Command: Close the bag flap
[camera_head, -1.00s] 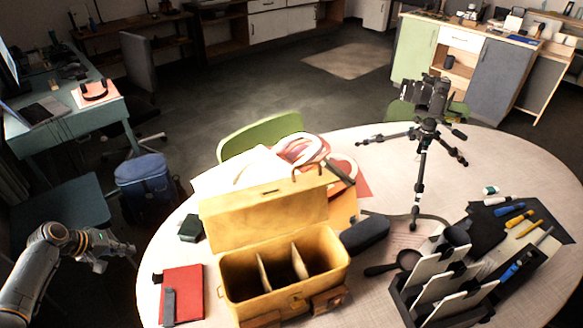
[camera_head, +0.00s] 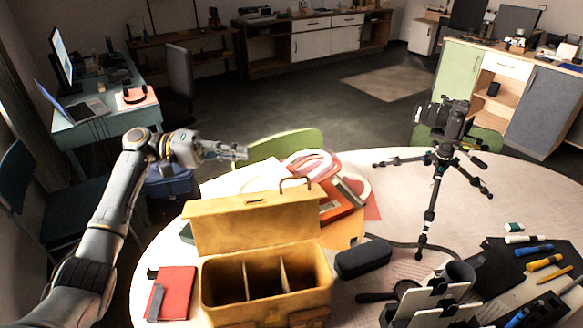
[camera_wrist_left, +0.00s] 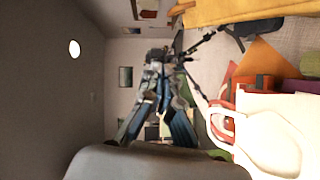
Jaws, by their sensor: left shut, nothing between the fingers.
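The yellow bag (camera_head: 240,314) stands on the round table with its open top facing up, showing dividers inside. Its flap (camera_head: 255,226) is raised at the back, with a brown handle (camera_head: 296,182) at the upper edge. In the left wrist view a yellow part of the bag (camera_wrist_left: 235,10) shows at the top edge. My left gripper (camera_head: 242,153) is shut and empty, in the air beyond the flap, up and left of the handle. It touches nothing that I can see. My right gripper is not in view.
A red notebook (camera_head: 178,292) lies left of the bag, and a dark case (camera_head: 363,259) lies right of it. A camera tripod (camera_head: 435,190) stands farther right. Papers and books (camera_head: 340,205) lie behind the flap. A green chair (camera_head: 290,147) is behind the table.

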